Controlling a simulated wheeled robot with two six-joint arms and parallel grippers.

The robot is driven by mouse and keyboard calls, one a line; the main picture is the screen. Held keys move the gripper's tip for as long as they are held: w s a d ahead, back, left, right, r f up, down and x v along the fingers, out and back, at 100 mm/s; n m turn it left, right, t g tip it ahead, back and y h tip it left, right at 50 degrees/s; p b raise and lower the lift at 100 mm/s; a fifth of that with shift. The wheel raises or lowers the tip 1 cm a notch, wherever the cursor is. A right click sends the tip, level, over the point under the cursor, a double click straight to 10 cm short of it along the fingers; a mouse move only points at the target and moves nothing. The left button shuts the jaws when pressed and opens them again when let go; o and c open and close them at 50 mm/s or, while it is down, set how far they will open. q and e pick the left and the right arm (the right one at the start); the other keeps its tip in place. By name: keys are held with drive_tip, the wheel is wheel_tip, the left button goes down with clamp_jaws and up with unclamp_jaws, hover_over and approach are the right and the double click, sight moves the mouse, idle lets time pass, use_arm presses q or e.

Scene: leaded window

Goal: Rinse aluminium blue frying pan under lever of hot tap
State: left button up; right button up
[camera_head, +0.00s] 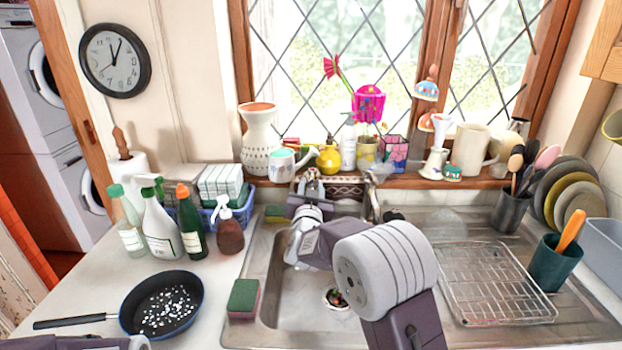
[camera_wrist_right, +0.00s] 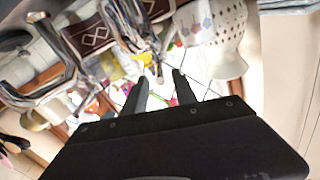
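The blue frying pan (camera_head: 162,303) lies on the worktop left of the sink, its black handle pointing left. White bits are scattered over its dark inside. The metal tap (camera_head: 371,190) stands behind the sink, below the window; it also shows in the right wrist view (camera_wrist_right: 68,45). I cannot tell which lever is hot. My right gripper (camera_wrist_right: 160,82) is open with nothing between its fingers, close to the tap. In the head view my right arm reaches over the sink and hides part of the tap. Only part of my left arm shows at the bottom left; its gripper is out of view.
A green and pink sponge (camera_head: 243,298) lies on the sink's left edge. Several bottles (camera_head: 160,230) stand behind the pan. A wire rack (camera_head: 494,283) lies on the drainer, with a utensil pot (camera_head: 553,265) beside it. Ornaments and jugs line the sill behind the tap.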

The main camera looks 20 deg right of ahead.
sight(313, 171)
drive_tip(key=p+x, duration=0.1)
drive_tip(key=x, duration=0.7)
drive_tip(key=shift+d, duration=0.1)
clamp_jaws()
idle(1.1)
